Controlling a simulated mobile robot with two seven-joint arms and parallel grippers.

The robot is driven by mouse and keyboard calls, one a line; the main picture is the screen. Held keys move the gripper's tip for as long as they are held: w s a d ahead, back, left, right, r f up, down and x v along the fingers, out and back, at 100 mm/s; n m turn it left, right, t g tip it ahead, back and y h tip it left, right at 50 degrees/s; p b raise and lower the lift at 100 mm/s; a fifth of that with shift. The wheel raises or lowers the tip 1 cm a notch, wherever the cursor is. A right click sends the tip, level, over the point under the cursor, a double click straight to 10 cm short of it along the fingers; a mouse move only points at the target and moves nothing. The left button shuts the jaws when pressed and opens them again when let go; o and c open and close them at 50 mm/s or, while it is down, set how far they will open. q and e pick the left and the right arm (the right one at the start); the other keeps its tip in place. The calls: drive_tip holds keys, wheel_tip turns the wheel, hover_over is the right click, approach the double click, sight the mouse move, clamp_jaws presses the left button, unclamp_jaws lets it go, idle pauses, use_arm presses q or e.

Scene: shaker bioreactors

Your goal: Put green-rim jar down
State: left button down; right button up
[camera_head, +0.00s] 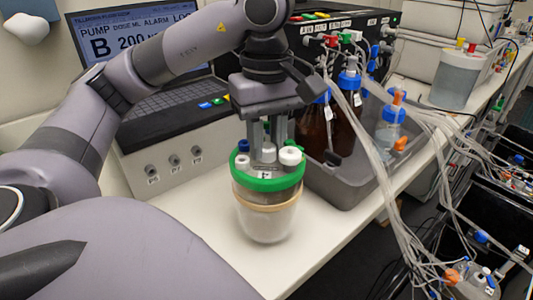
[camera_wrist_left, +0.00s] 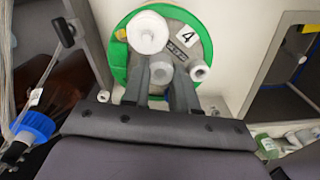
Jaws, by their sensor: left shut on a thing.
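The green-rim jar (camera_head: 267,212) is a clear, frosted vessel with a green rim, a tan band and several caps on its lid. It is upright at the front of the white bench; I cannot tell whether its base touches the surface. My left gripper (camera_head: 266,150) is above the lid, shut on a fitting at the lid's middle. In the left wrist view the jar's lid (camera_wrist_left: 178,28) shows a white cap, a label with "4" and the green rim. The left gripper's fingers (camera_wrist_left: 163,75) close around the central post. My right gripper is not in view.
A grey tray (camera_head: 345,190) with brown bottles (camera_head: 318,128) and blue-capped bottles stands right of the jar. A pump unit with a screen (camera_head: 140,35) is behind on the left. Tubes (camera_head: 425,200) hang over the right edge. Bare white bench (camera_head: 200,215) lies left of the jar.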

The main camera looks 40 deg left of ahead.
use_arm(q)
drive_tip(key=shift+f, duration=1.05)
drive_tip(key=shift+f+b, duration=0.15)
drive_tip(key=shift+b, duration=0.25)
drive_tip(key=c, duration=0.9)
unclamp_jaws()
drive_tip(key=shift+r, duration=0.2)
drive_tip(key=shift+r+p, duration=2.75)
drive_tip(key=shift+r, duration=3.2)
drive_tip(key=shift+s, duration=0.1)
